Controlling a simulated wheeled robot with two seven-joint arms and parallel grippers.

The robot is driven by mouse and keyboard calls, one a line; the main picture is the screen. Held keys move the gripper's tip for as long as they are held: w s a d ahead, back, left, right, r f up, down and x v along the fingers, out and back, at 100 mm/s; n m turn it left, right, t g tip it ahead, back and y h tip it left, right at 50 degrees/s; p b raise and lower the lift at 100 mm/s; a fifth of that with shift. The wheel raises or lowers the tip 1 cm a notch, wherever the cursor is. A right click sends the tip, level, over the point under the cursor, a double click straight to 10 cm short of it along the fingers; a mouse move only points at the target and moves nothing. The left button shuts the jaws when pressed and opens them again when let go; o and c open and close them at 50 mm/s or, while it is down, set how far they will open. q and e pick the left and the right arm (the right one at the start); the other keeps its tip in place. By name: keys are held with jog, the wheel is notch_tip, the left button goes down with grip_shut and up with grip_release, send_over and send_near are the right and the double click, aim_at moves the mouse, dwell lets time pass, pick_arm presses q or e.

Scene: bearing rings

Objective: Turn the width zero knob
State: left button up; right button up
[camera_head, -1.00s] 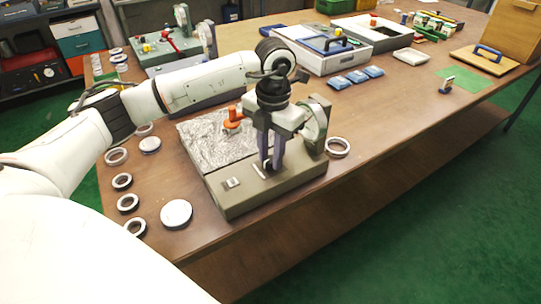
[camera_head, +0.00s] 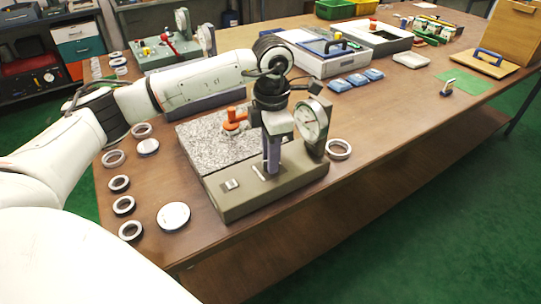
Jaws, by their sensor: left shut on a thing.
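The gauge stand (camera_head: 262,196) is a grey-green base with a speckled stone plate (camera_head: 205,143), an orange-red part (camera_head: 233,121) and a round white dial (camera_head: 312,121). My left gripper (camera_head: 272,170) points straight down over the base, left of the dial. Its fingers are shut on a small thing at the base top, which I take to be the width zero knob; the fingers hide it. A small light lever (camera_head: 257,171) lies just left of the fingertips, and a light switch plate (camera_head: 232,184) is farther left. My right gripper is not in view.
Several bearing rings (camera_head: 124,205) and a white disc (camera_head: 174,216) lie left of the stand. Another ring (camera_head: 338,149) lies right of the dial. A grey case (camera_head: 325,58) and blue packets (camera_head: 357,79) stand behind. The table's front right is clear.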

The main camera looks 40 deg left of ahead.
pick_arm(q)
jog(key=shift+r, duration=0.1)
jog(key=o, duration=1)
jog(key=shift+o, duration=0.2)
notch_tip(320, 180, up, 10)
jog(key=shift+d, duration=0.15)
jog(key=shift+s+r, duration=0.1)
